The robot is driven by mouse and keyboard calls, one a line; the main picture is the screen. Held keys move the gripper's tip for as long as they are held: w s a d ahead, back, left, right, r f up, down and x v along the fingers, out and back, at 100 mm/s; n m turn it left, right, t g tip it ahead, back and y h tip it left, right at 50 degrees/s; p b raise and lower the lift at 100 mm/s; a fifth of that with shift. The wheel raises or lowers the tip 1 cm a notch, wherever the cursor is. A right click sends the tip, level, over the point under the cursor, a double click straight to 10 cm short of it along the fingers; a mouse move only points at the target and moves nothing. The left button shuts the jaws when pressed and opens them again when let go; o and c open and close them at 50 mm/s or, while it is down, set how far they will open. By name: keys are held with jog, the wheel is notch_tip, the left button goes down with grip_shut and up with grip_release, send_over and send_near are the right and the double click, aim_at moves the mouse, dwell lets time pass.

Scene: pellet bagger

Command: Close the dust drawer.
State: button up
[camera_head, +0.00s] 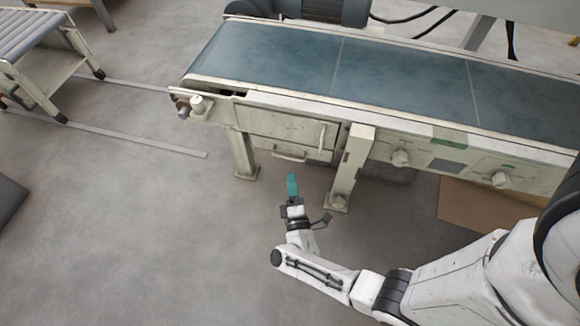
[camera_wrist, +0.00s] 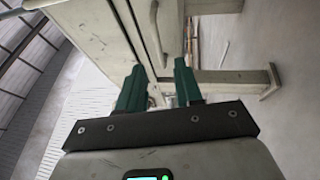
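The dust drawer (camera_head: 307,154) seems to be the low front under the conveyor's cabinet, with a horizontal handle (camera_head: 290,157) along it. How far it stands out is hard to tell. Above it is a pale cabinet door (camera_head: 280,126) with an upright handle (camera_head: 322,136). My gripper (camera_head: 292,177) has teal fingers and hangs in front of and below the drawer handle, apart from it. In the wrist view my gripper (camera_wrist: 158,75) shows its two fingers spread with nothing held between them. The pale cabinet front (camera_wrist: 95,35) lies beyond them, seen turned sideways.
The conveyor belt (camera_head: 270,60) runs above the cabinet. A support leg (camera_head: 349,170) stands right of the drawer, another leg (camera_head: 243,155) left of it. Control knobs (camera_head: 400,157) sit further right. A cardboard sheet (camera_head: 470,205) lies on the floor.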

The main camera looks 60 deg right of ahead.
jog(key=shift+v, duration=1.6)
jog(key=w+a+r+g+y, duration=0.15)
jog(key=w+a+y, duration=0.25)
jog(key=a+y, duration=0.4)
jog(key=w+a+r+y, duration=0.35)
jog(key=a+y, duration=0.25)
jog(key=y, duration=0.3)
jog(key=s+d+r+m+g+h, duration=0.1)
jog(key=s+d+r+m+g, duration=0.25)
jog(key=s, duration=0.35)
jog(key=s+d+r+m+g+h, duration=0.1)
jog(key=s+d+r+m+g, duration=0.2)
jog(key=s, duration=0.4)
jog(key=s+d+r+m+g+h, duration=0.1)
jog(key=s+r+m+g, duration=0.1)
jog(key=s+m+g, duration=0.3)
notch_tip(320, 180, up, 38)
jog(key=s+n+p, duration=0.1)
jog(key=p, duration=3.7)
jog(key=shift+s+f+n+p, duration=0.2)
jog(key=shift+s+n+p, duration=0.1)
jog(key=shift+n+p, duration=0.05)
jog(key=shift+d, duration=0.1)
